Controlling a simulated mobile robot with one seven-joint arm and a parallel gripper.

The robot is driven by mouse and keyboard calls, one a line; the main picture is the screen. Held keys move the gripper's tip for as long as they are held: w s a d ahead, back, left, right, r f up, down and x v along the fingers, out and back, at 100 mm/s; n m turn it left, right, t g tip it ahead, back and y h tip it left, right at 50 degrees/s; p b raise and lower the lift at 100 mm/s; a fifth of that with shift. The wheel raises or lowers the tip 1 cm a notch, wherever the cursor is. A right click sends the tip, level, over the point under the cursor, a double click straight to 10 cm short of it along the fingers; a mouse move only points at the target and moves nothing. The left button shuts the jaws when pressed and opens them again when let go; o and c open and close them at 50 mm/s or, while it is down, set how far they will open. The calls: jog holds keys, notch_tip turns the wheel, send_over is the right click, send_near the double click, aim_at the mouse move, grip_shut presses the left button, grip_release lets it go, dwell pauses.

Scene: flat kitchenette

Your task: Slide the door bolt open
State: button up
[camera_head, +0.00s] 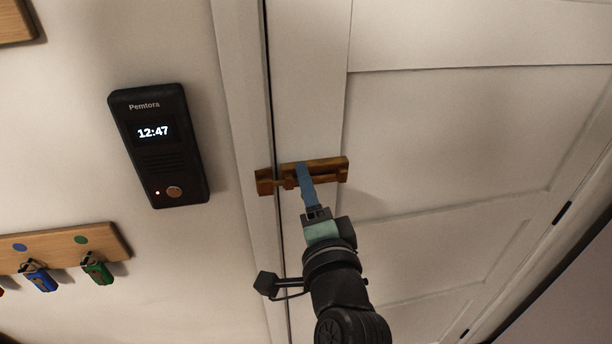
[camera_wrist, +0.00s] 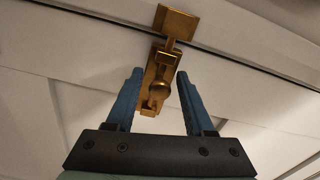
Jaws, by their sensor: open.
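The brass door bolt (camera_head: 327,170) is mounted on the white door (camera_head: 440,130) near its left edge. Its keeper (camera_head: 265,182) sits on the frame, across the dark gap. In the wrist view the bolt (camera_wrist: 168,58) runs across the gap into the keeper (camera_wrist: 176,24). Its round knob (camera_wrist: 159,90) lies between the blue fingers of my gripper (camera_wrist: 158,82). The gripper is open, with a finger on each side of the bolt and visible space around the knob. In the head view my gripper (camera_head: 304,172) covers part of the bolt.
A black intercom (camera_head: 160,150) reading 12:47 is on the wall to the left. Below it a wooden key rack (camera_head: 110,240) holds blue and green tagged keys. The door panel right of the bolt is clear. Dark hinges (camera_head: 562,213) show on the door's far right edge.

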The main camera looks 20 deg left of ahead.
jog(key=shift+w+a, duration=0.3)
jog(key=shift+w, duration=0.05)
grip_shut()
dwell(1.3)
